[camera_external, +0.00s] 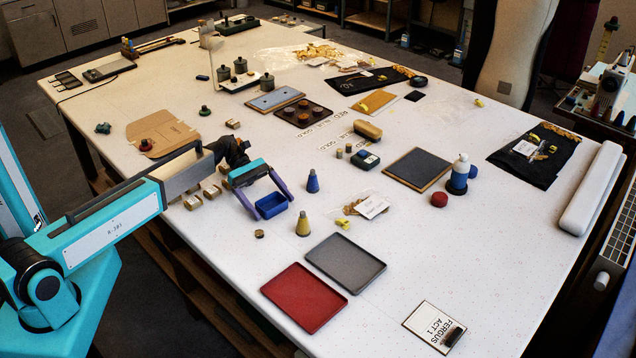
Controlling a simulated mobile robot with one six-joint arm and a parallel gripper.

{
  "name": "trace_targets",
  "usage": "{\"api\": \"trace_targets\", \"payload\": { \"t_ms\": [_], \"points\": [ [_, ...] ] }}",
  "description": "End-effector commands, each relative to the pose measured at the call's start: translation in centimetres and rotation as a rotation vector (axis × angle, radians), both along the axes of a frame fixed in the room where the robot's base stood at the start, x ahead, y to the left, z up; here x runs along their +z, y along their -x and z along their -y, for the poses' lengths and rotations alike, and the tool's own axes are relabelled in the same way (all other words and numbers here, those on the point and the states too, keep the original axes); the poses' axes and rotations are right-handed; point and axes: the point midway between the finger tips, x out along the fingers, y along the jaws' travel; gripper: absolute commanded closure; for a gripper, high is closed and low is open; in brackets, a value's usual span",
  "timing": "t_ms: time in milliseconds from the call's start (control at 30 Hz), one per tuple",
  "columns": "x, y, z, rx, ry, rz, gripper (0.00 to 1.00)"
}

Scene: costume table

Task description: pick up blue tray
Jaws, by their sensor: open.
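A small blue tray (271,207) with raised walls sits on the white table near its left front edge. My gripper (273,206) reaches down over it from the left, with its two purple fingers spread wide. One finger is at the tray's left side and the other at its right side. The jaws are open; I cannot tell whether either finger touches the tray. The tray appears level and on the table.
Small wooden blocks (211,190) lie to the left. A red tray (304,297) and a grey tray (345,262) lie nearer the front.

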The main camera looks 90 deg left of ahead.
Motion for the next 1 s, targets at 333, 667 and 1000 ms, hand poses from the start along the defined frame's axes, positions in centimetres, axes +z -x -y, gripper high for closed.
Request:
{"api": "trace_targets", "payload": {
  "t_ms": [333,667,1000],
  "points": [
    [-0.02,0.01,-0.02,0.0,0.0,0.0,0.08],
    [-0.01,0.02,-0.02,0.0,0.0,0.0,0.38],
    [0.02,0.02,-0.02,0.0,-0.001,0.001,0.52]
  ]
}}
